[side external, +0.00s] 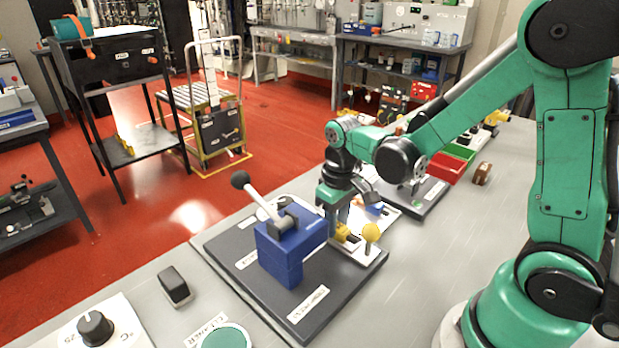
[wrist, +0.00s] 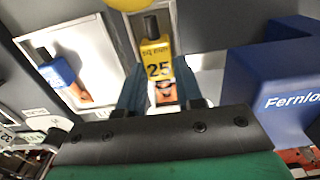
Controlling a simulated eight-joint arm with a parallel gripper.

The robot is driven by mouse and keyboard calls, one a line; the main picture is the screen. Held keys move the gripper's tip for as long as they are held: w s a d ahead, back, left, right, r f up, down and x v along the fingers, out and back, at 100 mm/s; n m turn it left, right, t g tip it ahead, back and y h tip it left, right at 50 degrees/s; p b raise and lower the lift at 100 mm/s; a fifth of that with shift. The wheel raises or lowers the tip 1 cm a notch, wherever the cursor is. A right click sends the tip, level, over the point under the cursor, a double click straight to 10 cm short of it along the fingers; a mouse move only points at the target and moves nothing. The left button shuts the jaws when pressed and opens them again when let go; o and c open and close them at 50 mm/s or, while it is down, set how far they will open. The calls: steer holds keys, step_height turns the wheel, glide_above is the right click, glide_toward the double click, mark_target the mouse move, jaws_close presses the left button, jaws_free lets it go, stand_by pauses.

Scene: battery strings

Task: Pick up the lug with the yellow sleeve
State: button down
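The lug with the yellow sleeve (wrist: 157,66) is marked 25 and has a dark top end and a copper end. It lies over a pale plate, and in the side view it shows just below my gripper (side external: 342,214). In the wrist view my gripper (wrist: 159,84) has one finger on each side of the lug, around the sleeve's lower end and the copper part. The fingers look apart; whether they touch the sleeve is hard to tell. A lug with a blue sleeve (wrist: 57,70) lies on a white plate to the left.
A blue press (side external: 283,252) with a black-knobbed lever stands close beside my gripper; its body (wrist: 270,95) fills the wrist view's right. A yellow ball knob (side external: 371,232) stands on a post near the lug. Red (side external: 445,168) and green bins are farther back.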

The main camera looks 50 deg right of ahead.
steer(key=shift+r, duration=0.15)
steer(key=shift+r, duration=2.4)
